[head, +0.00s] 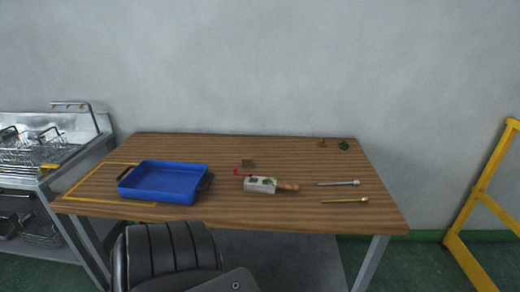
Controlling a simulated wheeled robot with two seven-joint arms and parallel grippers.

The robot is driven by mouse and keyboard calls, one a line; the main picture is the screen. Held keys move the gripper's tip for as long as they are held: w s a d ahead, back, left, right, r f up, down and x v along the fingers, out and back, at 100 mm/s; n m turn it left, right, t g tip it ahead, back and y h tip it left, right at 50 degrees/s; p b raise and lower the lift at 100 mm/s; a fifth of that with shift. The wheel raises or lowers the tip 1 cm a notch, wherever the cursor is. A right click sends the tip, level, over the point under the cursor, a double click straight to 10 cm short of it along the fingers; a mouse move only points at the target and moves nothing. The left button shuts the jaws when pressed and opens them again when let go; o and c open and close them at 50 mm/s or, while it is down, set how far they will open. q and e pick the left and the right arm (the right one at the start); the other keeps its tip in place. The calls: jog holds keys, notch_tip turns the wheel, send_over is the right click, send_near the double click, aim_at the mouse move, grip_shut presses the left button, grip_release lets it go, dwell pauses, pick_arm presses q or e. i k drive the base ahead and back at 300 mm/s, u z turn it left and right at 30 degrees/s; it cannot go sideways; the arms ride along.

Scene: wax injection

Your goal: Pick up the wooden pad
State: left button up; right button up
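A small brown block (248,164), which looks like the wooden pad, lies on the wooden table (225,219) near its back middle. It is small and hard to make out against the similar brown tabletop. It lies just behind a white mold-like block (260,185) with green and dark patches, and a small red piece (237,172) is close to its left front. Neither of my grippers shows in the head view, so their positions and states are hidden.
A blue tray (163,195) with black handles stands on the left half. Two thin metal rods (338,183) lie at right; small brown and green items (343,146) sit at the back right. The front right tabletop is clear.

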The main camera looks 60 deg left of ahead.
aim_at(247, 161)
jog(key=u, duration=0.45)
jog(key=i, duration=0.65)
jog(key=u, duration=0.65)
